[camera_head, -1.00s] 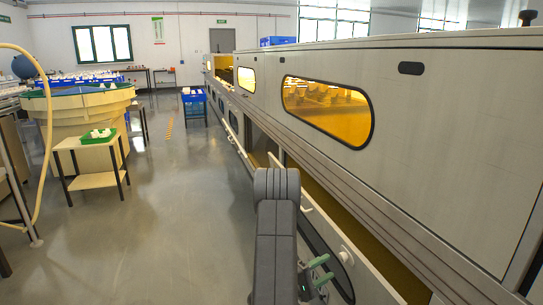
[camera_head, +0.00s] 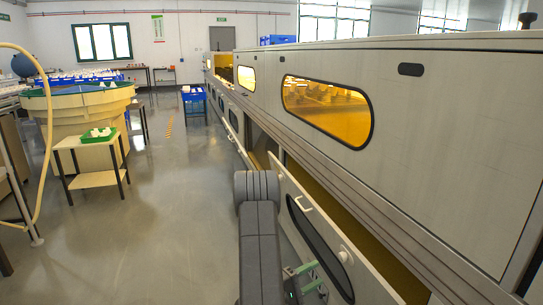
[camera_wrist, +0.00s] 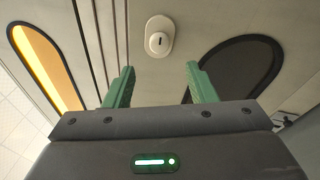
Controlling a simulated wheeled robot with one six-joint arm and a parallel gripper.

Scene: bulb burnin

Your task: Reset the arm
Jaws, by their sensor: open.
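My gripper (camera_head: 310,279) is low in the head view, beside the long pale machine (camera_head: 440,110) and partly hidden behind my dark arm. In the wrist view my gripper (camera_wrist: 158,84) shows two green fingers spread wide apart with nothing between them. Beyond the fingertips is the machine's pale panel with a white oval knob (camera_wrist: 160,36). A dark rounded window (camera_wrist: 236,68) is to the right of the knob. An amber-lit window (camera_wrist: 45,62) is at the left.
The machine's lower door (camera_head: 340,225) hangs tilted outward close to my arm. A small table with a green tray (camera_head: 98,135) stands left, in front of a round yellowish bowl machine (camera_head: 85,108). A blue-topped stand (camera_head: 194,96) is farther back. The grey floor (camera_head: 165,225) between is clear.

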